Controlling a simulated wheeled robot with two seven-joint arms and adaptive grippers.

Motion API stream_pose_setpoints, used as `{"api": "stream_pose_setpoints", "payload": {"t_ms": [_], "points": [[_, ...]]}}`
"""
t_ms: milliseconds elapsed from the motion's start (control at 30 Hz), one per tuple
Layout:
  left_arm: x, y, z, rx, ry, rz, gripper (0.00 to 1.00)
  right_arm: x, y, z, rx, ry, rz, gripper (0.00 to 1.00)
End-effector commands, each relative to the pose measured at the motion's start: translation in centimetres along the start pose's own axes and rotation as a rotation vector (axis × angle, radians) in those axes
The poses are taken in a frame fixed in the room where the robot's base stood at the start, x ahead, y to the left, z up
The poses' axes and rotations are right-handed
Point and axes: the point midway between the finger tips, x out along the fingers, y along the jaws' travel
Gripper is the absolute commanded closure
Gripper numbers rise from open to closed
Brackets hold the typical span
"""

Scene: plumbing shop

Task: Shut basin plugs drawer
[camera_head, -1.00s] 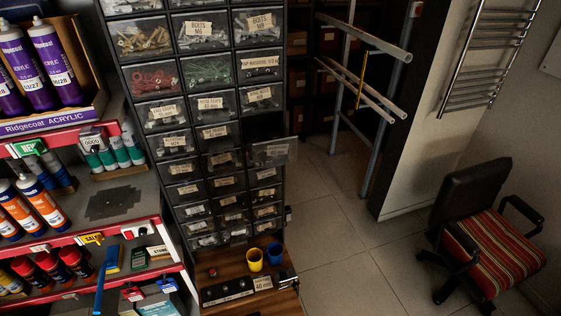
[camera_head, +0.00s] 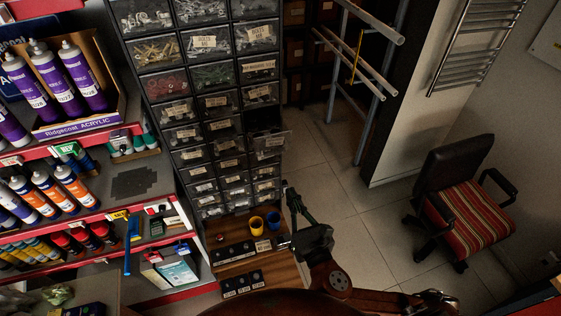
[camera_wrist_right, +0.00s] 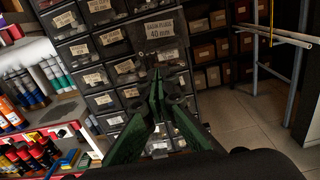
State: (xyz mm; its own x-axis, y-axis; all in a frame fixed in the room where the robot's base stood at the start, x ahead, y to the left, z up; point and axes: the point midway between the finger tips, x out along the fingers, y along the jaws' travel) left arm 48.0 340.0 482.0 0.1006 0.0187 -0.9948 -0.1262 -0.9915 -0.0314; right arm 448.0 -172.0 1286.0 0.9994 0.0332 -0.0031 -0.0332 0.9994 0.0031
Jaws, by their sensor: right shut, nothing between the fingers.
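The basin plugs drawer (camera_head: 268,141) juts out of the right column of the dark drawer cabinet (camera_head: 178,98) in the head view, with a dark gap above it. In the right wrist view its front (camera_wrist_right: 158,31) is large, with a label that seems to read basin plugs 40 mm. My right gripper (camera_head: 291,190) is below and slightly right of the drawer in the head view. In the wrist view its green fingers (camera_wrist_right: 157,76) are together, empty, pointing toward the drawer's lower edge; contact cannot be told. My left gripper is not in view.
Stocked shelves are at left. A pipe rack (camera_head: 362,75) and a striped chair (camera_head: 470,219) stand at right, with clear floor (camera_head: 330,160) between.

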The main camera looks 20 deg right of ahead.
Motion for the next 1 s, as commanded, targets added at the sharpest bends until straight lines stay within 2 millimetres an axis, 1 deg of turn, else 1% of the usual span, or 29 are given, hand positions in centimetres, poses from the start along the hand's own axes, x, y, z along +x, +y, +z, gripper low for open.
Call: {"api": "stream_pose_setpoints", "payload": {"t_ms": [133, 267, 400, 500, 700, 833, 1000], "points": [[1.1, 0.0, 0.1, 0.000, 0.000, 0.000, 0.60, 0.8, 0.0, 0.1, -0.006, -0.009, 0.001, 1.00], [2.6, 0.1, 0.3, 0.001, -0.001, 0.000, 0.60, 2.4, 0.1, 0.0, -0.004, -0.011, 0.002, 1.00], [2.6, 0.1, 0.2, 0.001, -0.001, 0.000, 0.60, 5.4, 0.0, 0.3, -0.006, -0.008, -0.001, 1.00], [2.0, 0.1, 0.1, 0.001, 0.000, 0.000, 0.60, 7.5, 0.0, 0.5, -0.006, -0.007, -0.002, 1.00], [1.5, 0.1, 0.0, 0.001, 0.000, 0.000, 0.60, 11.2, 0.0, 0.4, -0.004, -0.005, 0.000, 1.00], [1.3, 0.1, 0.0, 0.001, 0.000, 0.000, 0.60, 12.7, 0.1, 0.3, -0.004, -0.004, 0.001, 1.00], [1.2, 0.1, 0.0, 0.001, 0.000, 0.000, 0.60, 13.7, 0.0, 0.3, -0.004, -0.003, 0.000, 1.00]]}}
